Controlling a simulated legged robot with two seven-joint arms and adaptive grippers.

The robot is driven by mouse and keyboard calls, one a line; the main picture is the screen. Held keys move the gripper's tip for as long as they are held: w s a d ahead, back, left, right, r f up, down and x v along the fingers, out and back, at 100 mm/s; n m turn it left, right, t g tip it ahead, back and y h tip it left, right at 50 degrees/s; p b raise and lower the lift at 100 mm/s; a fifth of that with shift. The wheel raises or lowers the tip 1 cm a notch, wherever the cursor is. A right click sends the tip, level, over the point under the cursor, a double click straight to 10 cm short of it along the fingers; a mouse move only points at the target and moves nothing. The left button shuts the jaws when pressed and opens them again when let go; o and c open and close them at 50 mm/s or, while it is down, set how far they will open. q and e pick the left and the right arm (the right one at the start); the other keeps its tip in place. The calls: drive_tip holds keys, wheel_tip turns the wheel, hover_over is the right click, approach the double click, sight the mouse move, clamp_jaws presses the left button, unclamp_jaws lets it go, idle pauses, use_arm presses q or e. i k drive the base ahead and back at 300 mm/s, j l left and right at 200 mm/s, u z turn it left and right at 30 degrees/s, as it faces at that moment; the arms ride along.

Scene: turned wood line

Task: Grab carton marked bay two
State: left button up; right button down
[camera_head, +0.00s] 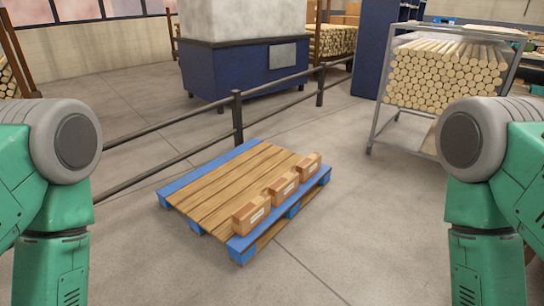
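Three small brown cartons stand in a row along the right front edge of a wooden pallet with blue edge boards (207,169). The label print is too small to read, so I cannot tell which is marked bay two. My green arms come in at the left and right edges. Both grippers are out of view.
A dark metal railing (238,118) runs behind the pallet. A blue machine (243,72) stands beyond it. A metal rack (376,121) of wood dowels (446,76) stands at the right. The concrete floor around the pallet's front and right is clear.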

sight(280, 189)
drive_tip(key=i+l+u, duration=0.2)
drive_tip(key=u, duration=0.2)
drive_tip(key=i+l+u, duration=0.35)
drive_tip(key=i+l, duration=0.2)
drive_tip(key=i+l+u, duration=0.1)
drive_tip(key=l, duration=0.3)
drive_tip(key=i+l+u, duration=0.1)
drive_tip(key=i+l, duration=0.4)
drive_tip(key=l, duration=0.2)
drive_tip(key=i+l+u, duration=0.1)
drive_tip(key=l, duration=0.25)
drive_tip(key=i+l, duration=0.3)
drive_tip(key=i+l+u, duration=0.15)
drive_tip(key=l, duration=0.25)
drive_tip(key=i+l, duration=0.15)
drive_tip(key=l, duration=0.2)
drive_tip(key=i+l, duration=0.15)
drive_tip(key=l, duration=0.2)
drive_tip(key=i+l, duration=0.15)
drive_tip(key=l, duration=0.2)
drive_tip(key=i+l, duration=0.15)
drive_tip(key=l, duration=0.2)
drive_tip(key=i+l, duration=0.15)
drive_tip(key=l, duration=0.2)
